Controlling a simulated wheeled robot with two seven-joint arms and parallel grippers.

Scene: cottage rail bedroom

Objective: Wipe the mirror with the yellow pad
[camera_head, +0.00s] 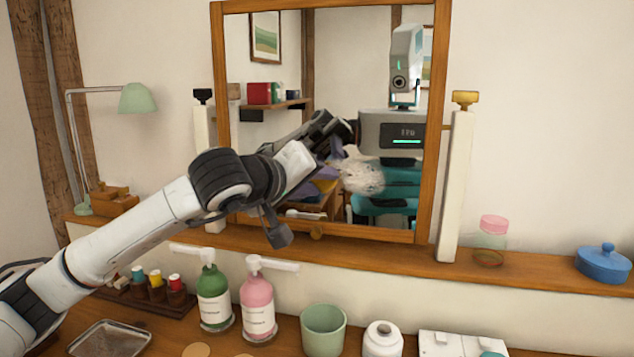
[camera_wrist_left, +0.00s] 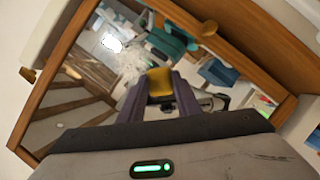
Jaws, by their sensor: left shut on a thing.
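The mirror (camera_head: 280,90) stands upright in a wooden frame on a shelf. A whitish smudge (camera_head: 362,177) marks its lower right part, and it also shows in the left wrist view (camera_wrist_left: 122,66). My left gripper (camera_wrist_left: 160,90) is shut on the yellow pad (camera_wrist_left: 159,80), held between its purple fingers. In the head view my left arm reaches in front of the mirror's lower left part, left of the smudge. Arm and reflection overlap there, so I cannot tell whether the pad touches the glass. My right gripper is not in view.
White posts (camera_head: 456,185) flank the mirror. The shelf (camera_head: 380,250) holds a pink-lidded jar (camera_head: 492,238), a blue lidded pot (camera_head: 604,263) and a green lamp (camera_head: 138,98). Below stand green (camera_head: 213,298) and pink (camera_head: 257,305) pump bottles and a green cup (camera_head: 323,330).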

